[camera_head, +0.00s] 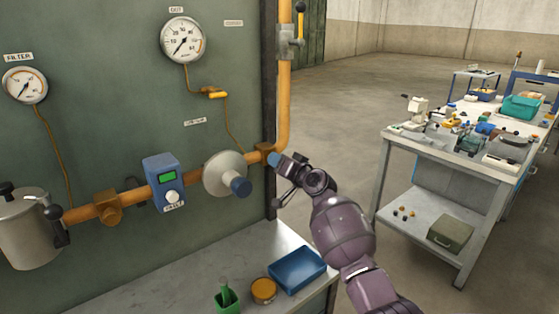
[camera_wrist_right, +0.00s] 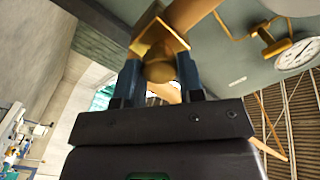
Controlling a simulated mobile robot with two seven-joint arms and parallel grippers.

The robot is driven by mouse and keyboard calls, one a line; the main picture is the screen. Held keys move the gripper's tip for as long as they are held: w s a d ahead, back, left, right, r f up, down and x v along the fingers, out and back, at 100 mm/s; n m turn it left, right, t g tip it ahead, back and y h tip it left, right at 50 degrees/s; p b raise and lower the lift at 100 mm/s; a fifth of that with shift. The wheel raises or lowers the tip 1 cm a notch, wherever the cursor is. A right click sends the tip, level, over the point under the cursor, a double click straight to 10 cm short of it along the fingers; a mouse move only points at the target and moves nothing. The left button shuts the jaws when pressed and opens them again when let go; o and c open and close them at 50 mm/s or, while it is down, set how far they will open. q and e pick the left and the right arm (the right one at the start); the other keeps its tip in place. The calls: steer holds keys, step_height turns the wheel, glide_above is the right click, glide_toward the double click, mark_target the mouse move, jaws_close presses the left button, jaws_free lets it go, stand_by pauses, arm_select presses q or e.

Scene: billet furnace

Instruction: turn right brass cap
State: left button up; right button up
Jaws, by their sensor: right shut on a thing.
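The right brass cap (camera_wrist_right: 159,67) sits on the brass block fitting (camera_wrist_right: 157,32) in the right wrist view. My right gripper (camera_head: 274,158) has its two blue fingers on either side of the cap and is shut on it. In the head view the fitting (camera_head: 265,150) is at the right end of the horizontal orange pipe, by the panel's edge, and the fingers hide the cap there. My left gripper is not in view.
Below is a bench with a blue tray (camera_head: 297,268). A cluttered table (camera_head: 462,166) stands right, beyond open floor.

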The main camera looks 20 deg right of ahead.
arm_select(q)
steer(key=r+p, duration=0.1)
steer(key=p, duration=0.1)
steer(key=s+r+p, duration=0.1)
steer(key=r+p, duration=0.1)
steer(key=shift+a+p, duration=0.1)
steer(key=shift+p, duration=0.3)
arm_select(e)
steer(key=m, duration=1.2)
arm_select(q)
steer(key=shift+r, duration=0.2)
arm_select(e)
steer(key=shift+f+m, duration=0.1)
steer(key=shift+m, duration=0.2)
steer(key=o, duration=0.9)
steer(key=shift+d, duration=0.1)
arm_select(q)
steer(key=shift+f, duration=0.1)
arm_select(e)
steer(key=v, duration=1)
steer(key=shift+s+d, duration=0.1)
steer(key=shift+s, duration=0.3)
